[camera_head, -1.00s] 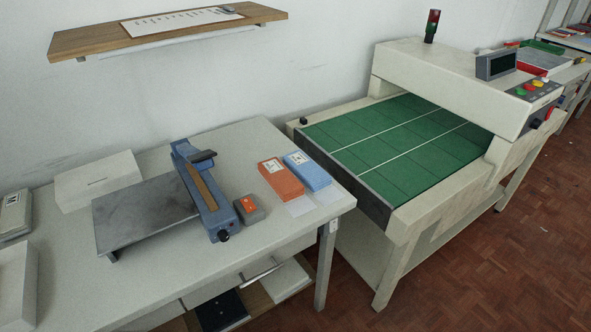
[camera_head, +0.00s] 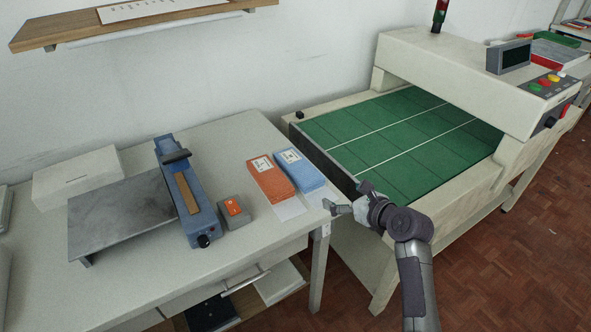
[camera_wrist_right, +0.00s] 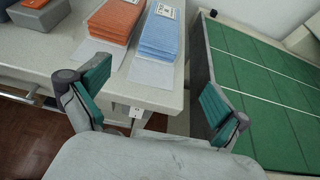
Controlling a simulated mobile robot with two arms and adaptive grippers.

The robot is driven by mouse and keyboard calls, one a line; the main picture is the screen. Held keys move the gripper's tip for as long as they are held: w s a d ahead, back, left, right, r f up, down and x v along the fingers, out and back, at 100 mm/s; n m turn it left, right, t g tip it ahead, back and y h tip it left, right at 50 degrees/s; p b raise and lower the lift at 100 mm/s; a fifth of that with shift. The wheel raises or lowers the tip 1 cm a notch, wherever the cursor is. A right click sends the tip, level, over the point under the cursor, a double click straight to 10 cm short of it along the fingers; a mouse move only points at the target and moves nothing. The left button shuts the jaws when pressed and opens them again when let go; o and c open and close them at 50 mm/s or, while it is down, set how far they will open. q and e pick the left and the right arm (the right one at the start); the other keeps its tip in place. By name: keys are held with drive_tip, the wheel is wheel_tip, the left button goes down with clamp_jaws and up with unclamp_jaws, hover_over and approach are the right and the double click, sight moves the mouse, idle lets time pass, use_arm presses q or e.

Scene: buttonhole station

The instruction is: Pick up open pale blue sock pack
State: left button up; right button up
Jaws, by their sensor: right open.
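The pale blue sock pack (camera_head: 300,171) lies on the white table near its right end, with a white label at its far end. A white sheet shows at its near end. It also shows in the right wrist view (camera_wrist_right: 158,38), ahead of the fingers and between them. My right gripper (camera_head: 338,208) is open and empty, just off the table's right front corner, short of the pack. In the right wrist view its two teal-padded fingers (camera_wrist_right: 155,95) are spread wide. My left gripper is not in view.
An orange pack (camera_head: 270,180) lies close against the blue pack's left. A small grey box with an orange top (camera_head: 234,211) and a blue sealer (camera_head: 186,195) stand further left. The green-belted machine (camera_head: 400,130) stands right of the table, across a narrow gap.

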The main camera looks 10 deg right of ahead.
sight(317, 184)
drive_tip(key=b+x, duration=0.1)
drive_tip(key=x, duration=1)
drive_tip(key=shift+s, duration=0.1)
drive_tip(key=shift+c, duration=0.3)
drive_tip(key=c, duration=0.9)
drive_tip(key=shift+c, duration=0.2)
drive_tip(key=shift+r, duration=0.1)
